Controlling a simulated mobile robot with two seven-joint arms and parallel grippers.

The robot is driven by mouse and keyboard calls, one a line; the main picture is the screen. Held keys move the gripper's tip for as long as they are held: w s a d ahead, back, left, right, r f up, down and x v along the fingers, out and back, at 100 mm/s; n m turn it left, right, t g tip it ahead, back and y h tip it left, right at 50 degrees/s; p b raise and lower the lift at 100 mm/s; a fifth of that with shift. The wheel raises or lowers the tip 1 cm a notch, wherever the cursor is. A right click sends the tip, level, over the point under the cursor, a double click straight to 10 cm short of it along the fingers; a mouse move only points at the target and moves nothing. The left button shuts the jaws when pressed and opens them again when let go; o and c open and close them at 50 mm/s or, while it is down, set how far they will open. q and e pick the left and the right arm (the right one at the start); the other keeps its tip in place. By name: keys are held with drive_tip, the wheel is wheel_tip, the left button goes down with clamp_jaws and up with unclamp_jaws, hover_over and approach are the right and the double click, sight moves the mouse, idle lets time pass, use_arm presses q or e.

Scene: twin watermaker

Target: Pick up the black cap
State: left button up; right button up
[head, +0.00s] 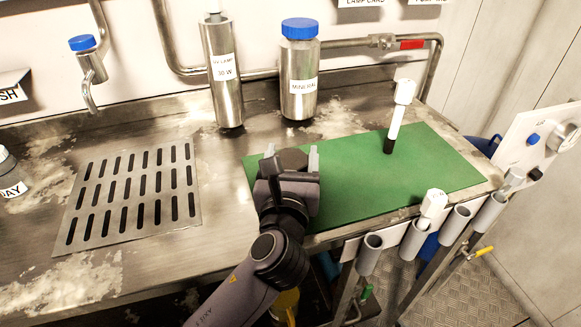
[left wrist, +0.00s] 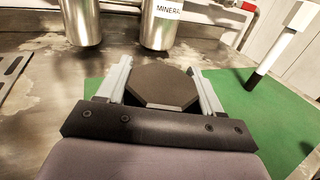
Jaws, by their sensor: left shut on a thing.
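The black cap (head: 293,160) is a dark, low, faceted piece at the left end of the green mat (head: 430,172). My left gripper (head: 291,163) is shut on it, with one pale finger on each side. In the left wrist view the cap (left wrist: 158,88) fills the space between the two fingers of the left gripper (left wrist: 160,90). Its underside is hidden, so I cannot tell whether it touches the mat. My right gripper is in neither view.
A steel MINERAL bottle (head: 300,80) with a blue cap and a steel 30 W cylinder (head: 222,75) stand behind. A white lamp with a black foot (head: 397,115) stands upright on the mat. A slotted drain (head: 135,190) lies left. Grey tube holders (head: 415,240) line the front edge.

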use_arm(q)
wheel_tip(320, 180, up, 20)
drive_tip(key=p, duration=0.5)
drive_tip(key=shift+r, duration=0.1)
wheel_tip(320, 180, up, 6)
drive_tip(key=p, duration=0.6)
hover_over(292, 151)
wheel_tip(292, 151, up, 7)
drive_tip(key=w+a+y, duration=0.1)
drive_tip(key=w+a, duration=0.3)
drive_tip(key=w, duration=0.2)
drive_tip(key=w+a+n, duration=0.1)
drive_tip(key=w+a, duration=0.3)
drive_tip(key=w, duration=0.2)
drive_tip(key=w+a+y, duration=0.1)
drive_tip(key=w+a, duration=0.4)
drive_tip(key=w, duration=0.1)
drive_tip(key=shift+r+n+y, duration=0.1)
drive_tip(key=shift+n+y, duration=0.2)
drive_tip(key=shift+w+a, duration=0.55)
